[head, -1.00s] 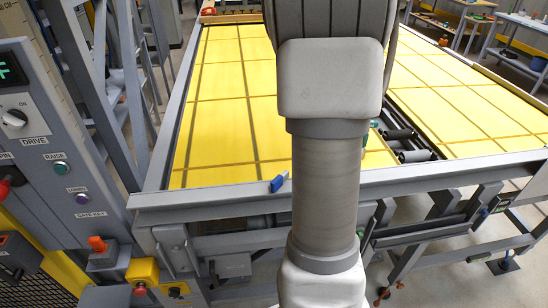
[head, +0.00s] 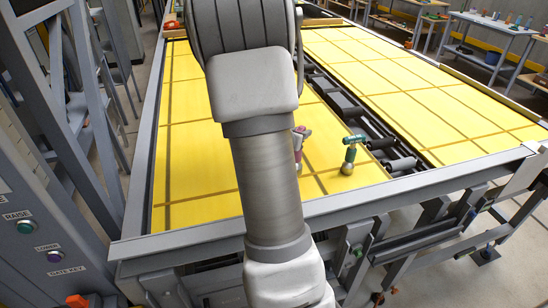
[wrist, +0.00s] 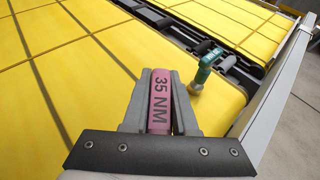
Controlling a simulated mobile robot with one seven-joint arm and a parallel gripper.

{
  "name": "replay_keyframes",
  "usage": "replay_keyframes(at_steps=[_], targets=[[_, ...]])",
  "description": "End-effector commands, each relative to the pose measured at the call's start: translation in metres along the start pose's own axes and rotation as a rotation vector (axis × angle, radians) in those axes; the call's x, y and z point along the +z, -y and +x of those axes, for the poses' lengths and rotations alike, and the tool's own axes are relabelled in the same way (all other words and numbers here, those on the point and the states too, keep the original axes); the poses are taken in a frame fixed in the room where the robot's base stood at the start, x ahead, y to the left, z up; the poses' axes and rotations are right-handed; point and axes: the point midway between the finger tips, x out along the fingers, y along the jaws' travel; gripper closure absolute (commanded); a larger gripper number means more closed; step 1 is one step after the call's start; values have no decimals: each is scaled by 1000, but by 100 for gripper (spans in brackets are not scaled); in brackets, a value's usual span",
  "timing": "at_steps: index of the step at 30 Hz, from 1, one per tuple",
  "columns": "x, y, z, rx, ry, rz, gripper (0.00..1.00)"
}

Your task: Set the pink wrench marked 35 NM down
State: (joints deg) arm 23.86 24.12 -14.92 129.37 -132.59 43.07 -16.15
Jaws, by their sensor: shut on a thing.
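The pink wrench (wrist: 159,95) marked 35 NM is between the two grey fingers of my gripper (wrist: 160,112) in the wrist view, its label facing the camera. My gripper is shut on it. In the head view part of the pink wrench (head: 299,140) shows just right of my arm, which hides the gripper and the rest. The wrench is over the left yellow panel (head: 205,187); I cannot tell whether it touches the surface.
A green tool (head: 351,153) stands upright on the same panel, right of the wrench; it also shows in the wrist view (wrist: 207,64). A roller gap (head: 345,105) separates the panel from a second yellow panel (head: 430,90). A grey rail (head: 400,198) edges the front.

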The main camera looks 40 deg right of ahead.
Motion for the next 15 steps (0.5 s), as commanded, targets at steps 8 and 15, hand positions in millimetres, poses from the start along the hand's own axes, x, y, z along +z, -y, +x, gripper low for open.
replay_keyframes(at_steps=[8,15], targets=[[-35,-52,-2,1,-1,-3,100],[-48,-68,-1,-2,1,0,100]])
